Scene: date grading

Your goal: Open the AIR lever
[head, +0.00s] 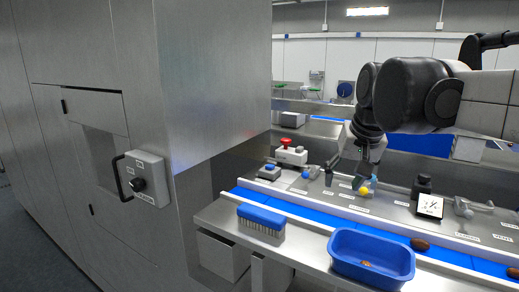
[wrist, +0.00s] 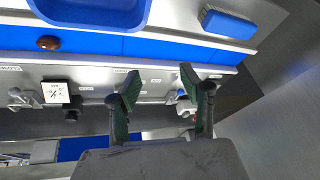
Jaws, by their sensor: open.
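Several small levers stand on the grey panel behind the blue belt; their labels are too small to read, so I cannot tell which is AIR. One has a blue ball knob (head: 305,175). One has a yellow ball knob (head: 363,191), close by my gripper's right finger in the head view. A grey lever (head: 464,208) stands at the right and also shows in the wrist view (wrist: 18,97). My gripper (head: 350,181) points down over the panel, fingers apart and empty between the blue and yellow knobs. In the wrist view its fingertips (wrist: 158,76) are wide apart; the yellow knob does not show there.
A blue bin (head: 345,274) and a blue brush (head: 262,220) stand on the front ledge. A steel cabinet with a handled switch box (head: 148,178) fills the left. Brown dates (head: 419,244) lie on the belt.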

